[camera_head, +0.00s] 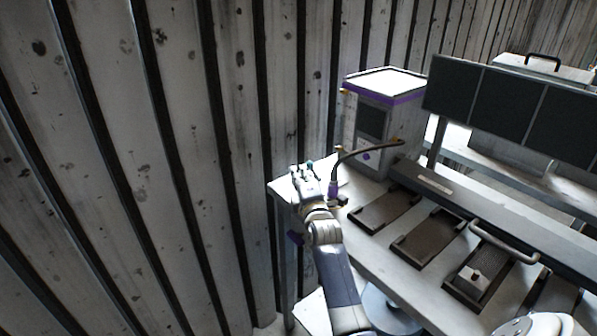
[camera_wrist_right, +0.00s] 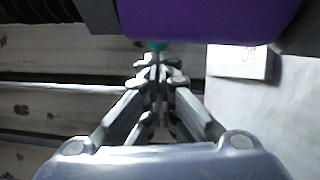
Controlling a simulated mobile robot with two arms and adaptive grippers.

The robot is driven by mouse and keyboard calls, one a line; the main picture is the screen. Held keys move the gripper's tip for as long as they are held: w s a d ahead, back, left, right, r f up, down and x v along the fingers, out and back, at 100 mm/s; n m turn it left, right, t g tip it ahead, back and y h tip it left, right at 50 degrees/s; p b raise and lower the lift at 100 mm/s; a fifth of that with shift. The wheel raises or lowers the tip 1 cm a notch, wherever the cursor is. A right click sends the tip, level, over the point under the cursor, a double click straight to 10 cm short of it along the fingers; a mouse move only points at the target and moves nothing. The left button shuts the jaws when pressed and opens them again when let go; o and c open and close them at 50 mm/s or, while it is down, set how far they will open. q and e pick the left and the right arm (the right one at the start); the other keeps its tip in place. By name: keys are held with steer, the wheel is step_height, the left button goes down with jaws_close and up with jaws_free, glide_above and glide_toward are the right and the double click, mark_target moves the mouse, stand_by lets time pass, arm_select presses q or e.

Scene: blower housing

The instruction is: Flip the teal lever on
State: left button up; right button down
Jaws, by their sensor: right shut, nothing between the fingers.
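The teal lever (camera_head: 309,163) shows as a small teal spot at the far left corner of the workbench in the head view. In the right wrist view a bit of the teal lever (camera_wrist_right: 157,45) shows just past the fingertips, below a large purple part (camera_wrist_right: 205,18); the rest of it is hidden. My right gripper (camera_head: 303,170) is right beside the lever, and its fingers (camera_wrist_right: 158,72) are together with nothing between them. I cannot tell whether the fingertips touch the lever. My left gripper is not in view.
A grey box with a purple band (camera_head: 392,97) stands on the workbench (camera_head: 372,240), with a dark hose (camera_head: 365,151) curving near my gripper. Dark trays (camera_head: 430,237) lie to the right. Dark panels (camera_head: 505,100) stand behind. A ribbed wall (camera_head: 190,150) is at the left.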

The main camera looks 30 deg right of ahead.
mark_target(307, 164)
steer(key=r+m+p, duration=0.1)
steer(key=p, duration=0.1)
steer(key=d+r+m+g+p, duration=0.1)
steer(key=p, duration=0.1)
steer(key=shift+d+r, duration=0.2)
steer(key=shift+d, duration=0.05)
steer(key=shift+d+m+y+p, duration=0.3)
steer(key=shift+m+p, duration=0.2)
steer(key=shift+p, duration=0.25)
steer(key=shift+d, duration=0.1)
steer(key=shift+w, duration=0.1)
